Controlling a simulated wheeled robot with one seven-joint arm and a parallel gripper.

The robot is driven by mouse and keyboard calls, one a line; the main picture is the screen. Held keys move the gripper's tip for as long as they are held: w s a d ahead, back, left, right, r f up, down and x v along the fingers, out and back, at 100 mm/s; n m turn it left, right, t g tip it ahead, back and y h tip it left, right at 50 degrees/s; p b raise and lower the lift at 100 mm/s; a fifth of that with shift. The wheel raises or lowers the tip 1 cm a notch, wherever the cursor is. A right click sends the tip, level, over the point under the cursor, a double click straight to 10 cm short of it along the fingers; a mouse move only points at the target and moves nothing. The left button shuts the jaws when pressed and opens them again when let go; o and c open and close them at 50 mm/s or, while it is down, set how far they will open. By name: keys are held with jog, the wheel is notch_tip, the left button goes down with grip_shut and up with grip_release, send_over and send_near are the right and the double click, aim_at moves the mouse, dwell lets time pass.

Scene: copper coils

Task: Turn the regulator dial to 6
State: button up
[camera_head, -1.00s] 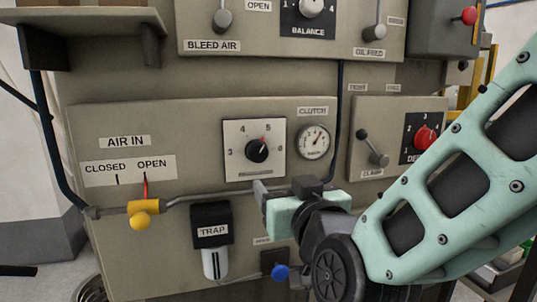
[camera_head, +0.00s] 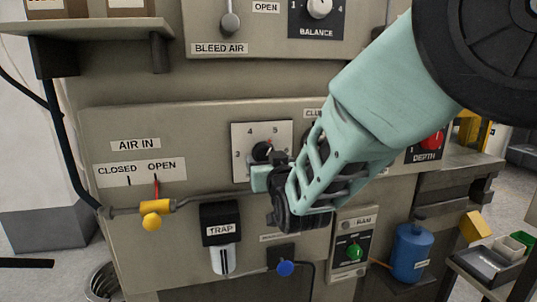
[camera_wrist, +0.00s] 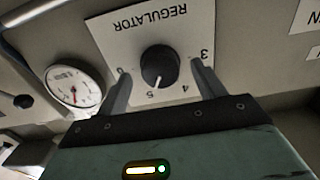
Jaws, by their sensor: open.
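The regulator dial is a round black knob (camera_head: 262,150) on a white plate (camera_head: 240,133), partly hidden by my gripper in the head view. In the wrist view the plate (camera_wrist: 112,38) appears upside down, and the knob (camera_wrist: 160,66) has a white pointer line at 5. The 3 and 4 are to the right of 5, and the 6 is to its left. My gripper (camera_wrist: 161,73) is open, with one finger on each side of the knob and gaps between. It also shows in the head view (camera_head: 268,172). I cannot tell whether the fingertips reach the knob's depth.
A round gauge (camera_wrist: 73,88) sits beside the plate. The yellow air-in valve (camera_head: 155,208), its pipe (camera_head: 220,194) and the trap (camera_head: 220,225) are lower left of my gripper. A green ram knob (camera_head: 354,252) and blue knob (camera_head: 286,268) are below.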

jog(key=shift+w+a, duration=0.15)
jog(key=shift+w, duration=0.3)
jog(key=c, duration=1)
jog(key=shift+o, duration=0.2)
jog(key=shift+f+b, duration=0.1)
jog(key=shift+b, duration=0.25)
